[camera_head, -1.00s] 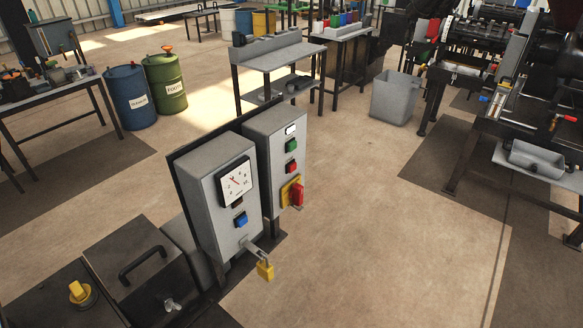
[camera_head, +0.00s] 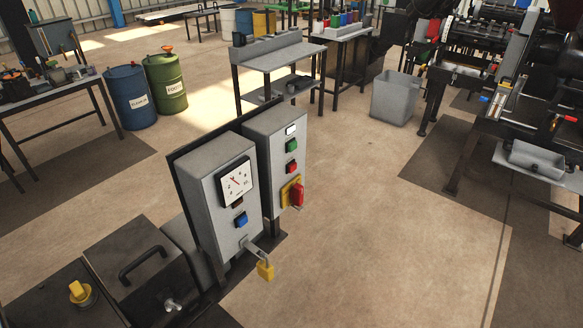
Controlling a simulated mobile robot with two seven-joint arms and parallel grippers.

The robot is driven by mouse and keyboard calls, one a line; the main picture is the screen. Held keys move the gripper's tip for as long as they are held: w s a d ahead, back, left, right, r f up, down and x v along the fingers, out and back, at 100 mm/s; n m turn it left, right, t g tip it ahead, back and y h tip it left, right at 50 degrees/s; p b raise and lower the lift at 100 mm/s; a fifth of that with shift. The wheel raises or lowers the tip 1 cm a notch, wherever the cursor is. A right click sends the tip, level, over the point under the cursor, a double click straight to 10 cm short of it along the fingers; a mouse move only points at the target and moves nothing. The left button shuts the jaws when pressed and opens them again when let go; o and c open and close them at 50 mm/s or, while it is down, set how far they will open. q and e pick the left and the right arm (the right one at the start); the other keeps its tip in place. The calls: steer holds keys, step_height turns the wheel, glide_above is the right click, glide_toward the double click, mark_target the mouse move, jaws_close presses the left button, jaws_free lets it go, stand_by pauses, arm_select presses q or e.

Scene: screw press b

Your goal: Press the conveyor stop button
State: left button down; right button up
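Two grey control boxes stand side by side in the middle of the head view. The right box (camera_head: 262,150) carries a white light or button (camera_head: 291,130), a green button (camera_head: 292,146), a red button (camera_head: 291,168) and a red rotary handle on a yellow plate (camera_head: 296,194). I cannot read a label that marks the conveyor stop button. Neither of my grippers is in view.
A dark cabinet with a black handle (camera_head: 142,262) and a yellow knob (camera_head: 80,291) is at lower left. Blue (camera_head: 130,97) and green (camera_head: 166,84) drums, a grey bin (camera_head: 395,97) and workbenches stand behind. Machinery is at right. The floor (camera_head: 390,240) right of the boxes is clear.

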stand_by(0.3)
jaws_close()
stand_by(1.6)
